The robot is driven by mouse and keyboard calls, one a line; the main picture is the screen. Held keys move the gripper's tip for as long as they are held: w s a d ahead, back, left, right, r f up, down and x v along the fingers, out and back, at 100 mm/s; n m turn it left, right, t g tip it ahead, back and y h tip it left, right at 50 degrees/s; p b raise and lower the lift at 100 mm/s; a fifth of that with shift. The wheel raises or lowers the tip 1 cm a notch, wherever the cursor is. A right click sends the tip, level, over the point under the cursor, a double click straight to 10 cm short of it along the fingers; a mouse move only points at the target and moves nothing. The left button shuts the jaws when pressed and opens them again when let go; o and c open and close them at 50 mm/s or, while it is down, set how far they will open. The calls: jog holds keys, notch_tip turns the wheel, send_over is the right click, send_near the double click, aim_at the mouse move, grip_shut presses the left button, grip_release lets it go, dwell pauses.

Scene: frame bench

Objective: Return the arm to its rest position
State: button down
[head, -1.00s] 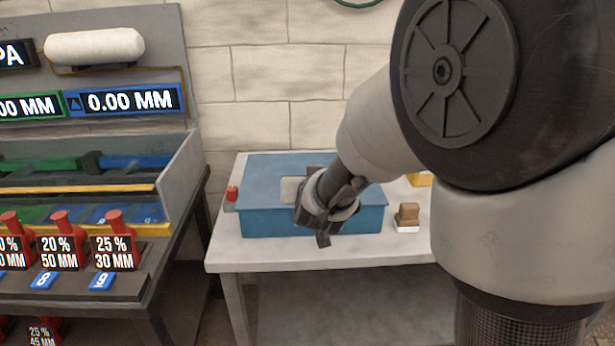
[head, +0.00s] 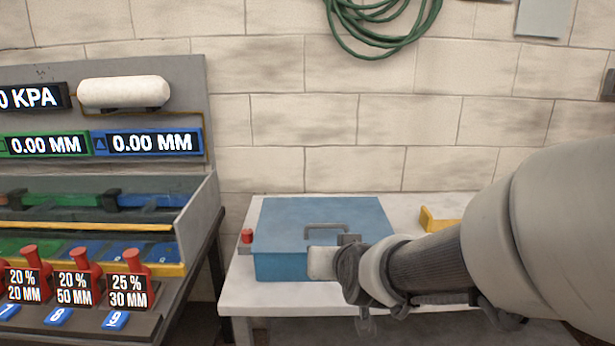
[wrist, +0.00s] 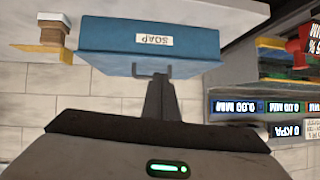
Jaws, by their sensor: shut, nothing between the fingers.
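My gripper (wrist: 160,85) shows in the wrist view with its dark fingers together and nothing between them. They overlap the view of the blue box's handle, but I cannot tell any contact. In the head view, my arm (head: 430,265) reaches in from the right, and its end covers the front right part of the blue box (head: 275,225). The fingertips are hard to make out there. The box is closed, with a grey handle (head: 325,230) on its lid. In the wrist view its front carries a SOAP label (wrist: 154,40).
The box stands on a pale table (head: 250,297). A red item (head: 247,236) is left of it, a yellow piece (head: 438,220) right. A green hose (head: 385,40) hangs on the brick wall.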

jog(key=s+d+r+g+h, duration=0.1)
jog(key=s+d+g, duration=0.15)
jog(key=s, duration=0.45)
jog(key=s+d+r+g, duration=0.2)
jog(key=s+d, duration=0.1)
jog(key=s, duration=0.4)
jog(key=s+d+r+g+h, duration=0.1)
jog(key=s+d+g, duration=0.15)
jog(key=s, duration=0.55)
notch_tip(320, 180, up, 22)
jog(key=t+p, duration=0.1)
jog(key=p, duration=2.2)
jog(key=shift+w, duration=0.4)
jog(key=shift+d, duration=0.1)
